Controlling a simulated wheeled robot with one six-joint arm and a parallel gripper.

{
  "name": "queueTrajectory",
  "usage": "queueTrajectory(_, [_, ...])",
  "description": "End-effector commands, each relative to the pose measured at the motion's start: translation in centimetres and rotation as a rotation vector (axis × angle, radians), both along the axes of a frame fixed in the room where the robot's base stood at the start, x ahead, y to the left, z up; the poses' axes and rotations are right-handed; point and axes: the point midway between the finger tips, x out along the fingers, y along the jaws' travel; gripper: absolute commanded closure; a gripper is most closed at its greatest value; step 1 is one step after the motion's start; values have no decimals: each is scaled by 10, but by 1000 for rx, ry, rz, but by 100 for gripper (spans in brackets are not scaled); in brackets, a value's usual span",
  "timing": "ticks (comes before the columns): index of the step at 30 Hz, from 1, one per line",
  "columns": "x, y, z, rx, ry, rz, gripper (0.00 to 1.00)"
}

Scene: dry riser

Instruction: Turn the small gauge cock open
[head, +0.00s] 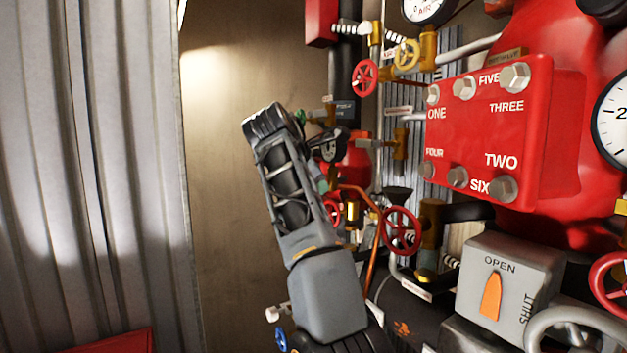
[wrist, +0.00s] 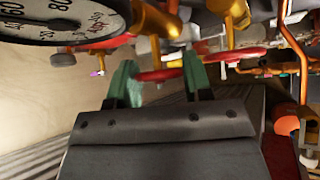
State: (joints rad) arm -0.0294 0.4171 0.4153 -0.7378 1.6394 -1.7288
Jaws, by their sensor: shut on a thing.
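My gripper (wrist: 158,80) shows in the wrist view with its two green fingers a little apart. A red handle (wrist: 158,75), seen nearly edge-on, lies between the fingertips, and I take it as the small gauge cock's handle. The exact contact is hard to make out, and how far the cock is turned cannot be read. Brass fittings (wrist: 154,20) stand just behind it. A round gauge (wrist: 55,18) fills the upper left of the wrist view, close to the fingers. In the head view my arm hides most of the cock, and only a bit of green finger shows.
A red block with bolts and number words (head: 480,130) stands to the right. Below it is a grey box with an orange OPEN/SHUT pointer (head: 491,295). Red handwheels (head: 400,231) and pipes crowd beside my arm. A corrugated wall (head: 90,150) stands left; space before the brown wall is clear.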

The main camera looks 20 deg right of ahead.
Motion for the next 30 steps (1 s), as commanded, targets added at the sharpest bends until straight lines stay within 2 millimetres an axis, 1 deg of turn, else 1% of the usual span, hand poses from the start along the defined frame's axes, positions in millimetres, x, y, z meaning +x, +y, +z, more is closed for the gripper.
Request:
queueTrajectory(14, [0, -1, 0, -3, 7, -1, 78])
queueTrajectory(15, [-1, -1, 0, -2, 7, -1, 52])
queueTrajectory(21, [0, 0, 0, -2, 7, -1, 33])
queueTrajectory(23, [0, 0, 0, -2, 7, -1, 29])
queueTrajectory(30, [0, 0, 0, -1, 6, -1, 29])
